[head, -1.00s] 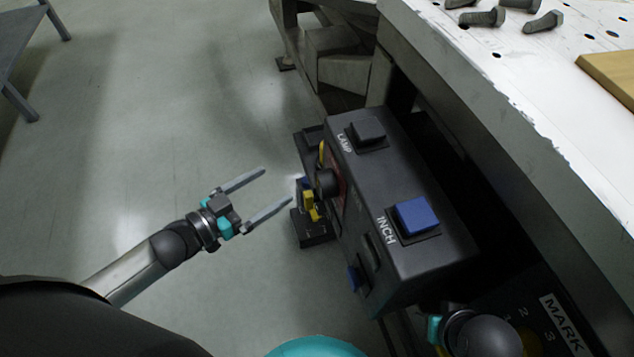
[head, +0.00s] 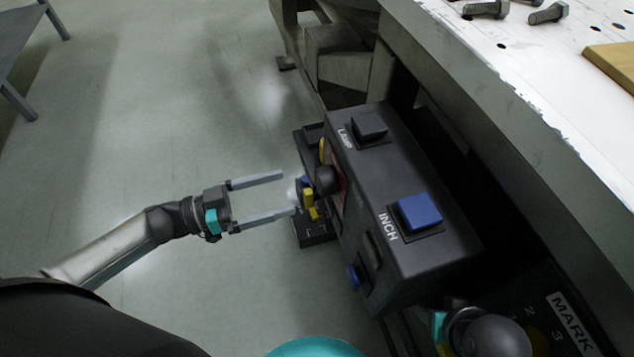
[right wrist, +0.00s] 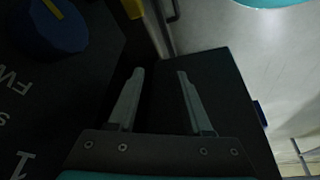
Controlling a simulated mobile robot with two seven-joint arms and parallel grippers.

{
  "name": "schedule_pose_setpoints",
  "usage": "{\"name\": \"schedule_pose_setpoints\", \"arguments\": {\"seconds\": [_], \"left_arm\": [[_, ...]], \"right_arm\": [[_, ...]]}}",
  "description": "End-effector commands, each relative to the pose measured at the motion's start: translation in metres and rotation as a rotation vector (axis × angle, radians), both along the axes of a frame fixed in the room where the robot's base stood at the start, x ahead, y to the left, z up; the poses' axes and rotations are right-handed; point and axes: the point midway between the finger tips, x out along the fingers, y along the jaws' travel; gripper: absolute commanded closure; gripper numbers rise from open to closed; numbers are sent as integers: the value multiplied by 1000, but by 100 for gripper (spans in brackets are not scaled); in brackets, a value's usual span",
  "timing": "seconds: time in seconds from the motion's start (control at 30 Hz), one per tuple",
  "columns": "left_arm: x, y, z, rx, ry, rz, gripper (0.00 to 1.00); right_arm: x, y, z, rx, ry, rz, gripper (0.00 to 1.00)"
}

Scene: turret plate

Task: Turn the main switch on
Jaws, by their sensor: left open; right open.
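A dark control box (head: 400,165) hangs at the edge of the bench, with buttons labelled LAMP and INCH on top. On its left-facing side are a round black knob (head: 327,180) beside a red plate and a yellow handle (head: 309,203). These are seen steeply from above, and no main-switch label is readable. My left gripper (head: 288,192) is open and empty, its fingertips just left of the yellow handle; I cannot tell whether they touch. My right gripper is open in the right wrist view (right wrist: 156,75), with nothing visibly gripped.
The blue INCH button (head: 419,211) and dark LAMP button (head: 369,126) stick up from the box. A white bench top (head: 480,45) with bolts lies at upper right. A panel marked MARK (head: 568,322) is at lower right. The floor (head: 150,120) left of the box is clear.

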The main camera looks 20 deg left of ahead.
Motion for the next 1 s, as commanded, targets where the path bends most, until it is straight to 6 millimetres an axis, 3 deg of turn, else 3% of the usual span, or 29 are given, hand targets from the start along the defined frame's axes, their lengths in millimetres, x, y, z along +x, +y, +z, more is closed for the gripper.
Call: {"name": "schedule_pose_setpoints", "arguments": {"seconds": [0.2,0.43,0.87,1.0], "left_arm": [[25,-36,-1,-3,-4,1,0],[42,-61,0,-2,-3,0,0],[48,-70,0,-1,0,1,0],[48,-70,0,-1,0,1,15]], "right_arm": [[0,0,22,5,-36,-1,50],[0,2,37,14,-77,3,50],[3,5,43,23,-101,8,50],[3,4,43,23,-101,8,50]]}}
